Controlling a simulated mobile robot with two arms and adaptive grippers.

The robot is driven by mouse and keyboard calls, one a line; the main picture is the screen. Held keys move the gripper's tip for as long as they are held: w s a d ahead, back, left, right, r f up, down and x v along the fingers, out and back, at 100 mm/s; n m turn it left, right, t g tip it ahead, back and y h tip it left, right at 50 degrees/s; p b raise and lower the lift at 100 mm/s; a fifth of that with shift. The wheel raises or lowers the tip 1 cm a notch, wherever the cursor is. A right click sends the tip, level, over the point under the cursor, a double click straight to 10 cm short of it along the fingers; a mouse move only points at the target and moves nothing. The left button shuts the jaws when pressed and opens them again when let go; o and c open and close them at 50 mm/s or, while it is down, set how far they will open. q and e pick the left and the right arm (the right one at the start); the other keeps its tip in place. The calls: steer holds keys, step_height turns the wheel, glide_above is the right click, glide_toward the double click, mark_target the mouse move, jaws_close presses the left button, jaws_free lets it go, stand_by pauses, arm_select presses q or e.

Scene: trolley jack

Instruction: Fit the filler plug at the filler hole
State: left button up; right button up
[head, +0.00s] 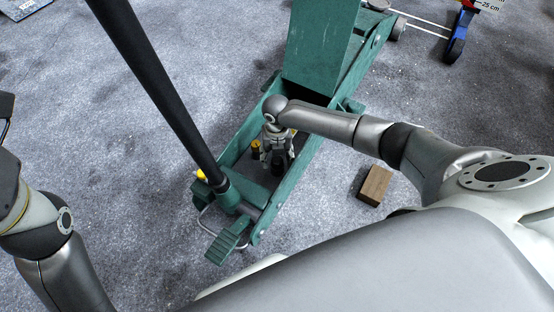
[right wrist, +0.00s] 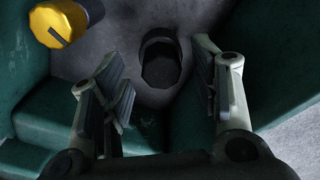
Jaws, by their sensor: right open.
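The green trolley jack (head: 302,165) stands on the floor, its open frame below my right arm. My right gripper (head: 277,158) points down into the frame; in the right wrist view its fingers (right wrist: 168,98) are apart with nothing between them. Beyond the fingertips is a black round collar with a dark centre (right wrist: 160,66), which looks like the filler hole. A yellow-capped black piece (right wrist: 60,22), perhaps the filler plug, is up and left of it, apart from the fingers. The yellow piece also shows in the head view (head: 255,149). My left arm shows at the left edge; its gripper does not clearly show.
The jack's long black handle (head: 160,85) slants up across the left side. The green frame walls (right wrist: 25,115) stand close around my right gripper. A wooden block (head: 375,185) lies right of the jack. A blue and red wheeled item (head: 459,38) stands at the top right.

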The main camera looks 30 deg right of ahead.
mark_target(277, 160)
step_height(277, 160, up, 10)
stand_by(0.3)
steer(key=shift+s, duration=0.1)
stand_by(0.4)
